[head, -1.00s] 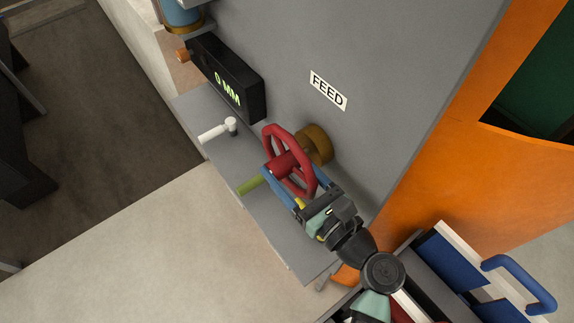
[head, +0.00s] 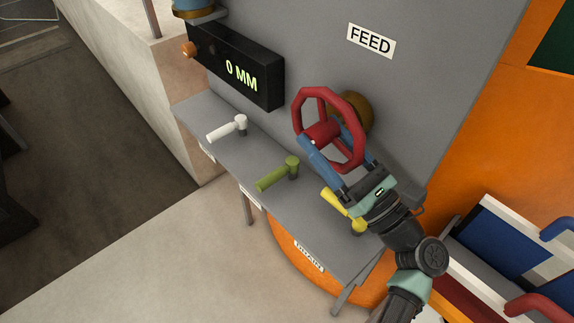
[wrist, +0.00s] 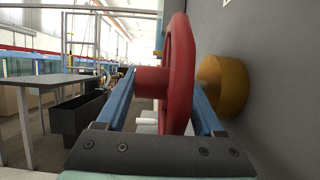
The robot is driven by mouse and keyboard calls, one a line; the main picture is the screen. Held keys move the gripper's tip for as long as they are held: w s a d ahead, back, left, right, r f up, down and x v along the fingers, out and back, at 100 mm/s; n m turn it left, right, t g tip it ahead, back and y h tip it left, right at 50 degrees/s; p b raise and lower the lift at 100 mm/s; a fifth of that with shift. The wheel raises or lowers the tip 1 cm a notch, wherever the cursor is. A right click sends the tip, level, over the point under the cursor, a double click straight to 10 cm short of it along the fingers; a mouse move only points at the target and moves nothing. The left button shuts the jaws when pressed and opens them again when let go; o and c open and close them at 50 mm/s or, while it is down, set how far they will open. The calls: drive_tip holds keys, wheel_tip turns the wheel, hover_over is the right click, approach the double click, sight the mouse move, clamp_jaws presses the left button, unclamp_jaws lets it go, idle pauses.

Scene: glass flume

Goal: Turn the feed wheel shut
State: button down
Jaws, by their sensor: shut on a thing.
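The red feed wheel (head: 299,117) stands out from a brass-coloured boss (head: 356,108) on the grey panel, below the FEED label (head: 371,41). My gripper (head: 322,133) reaches it from below right, its blue fingers on either side of the wheel's middle. In the wrist view the wheel (wrist: 181,80) is edge-on between the fingers (wrist: 164,85), with its red hub towards the left finger. My gripper is shut on the wheel; the exact contact is partly hidden. The black display (head: 235,72) reads 0 MM.
A grey shelf below carries a white lever (head: 228,129), a green lever (head: 279,173) and a yellow lever (head: 343,208) close to my gripper. An orange wall (head: 470,130) and a blue-and-white case (head: 510,240) lie to the right. Open floor is at lower left.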

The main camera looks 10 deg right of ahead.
drive_tip(key=shift+a+f+t+y+b, duration=0.2)
drive_tip(key=shift+f+t+y+b, duration=0.15)
drive_tip(key=shift+f+b, duration=0.25)
drive_tip(key=shift+w+a+t+b, duration=0.15)
drive_tip(key=shift+t+b, duration=0.1)
drive_tip(key=shift+b, duration=0.4)
drive_tip(key=t+y+b, duration=0.1)
drive_tip(key=b, duration=0.1)
drive_tip(key=shift+d+b, duration=0.3)
drive_tip(key=shift+a+t+y+b, duration=0.1)
drive_tip(key=shift+t+y+b, duration=0.35)
drive_tip(key=shift+b, duration=0.65)
drive_tip(key=shift+r+t+b, duration=0.15)
drive_tip(key=shift+t+b, duration=0.2)
drive_tip(key=shift+b, duration=0.5)
drive_tip(key=shift+r, duration=0.1)
unclamp_jaws()
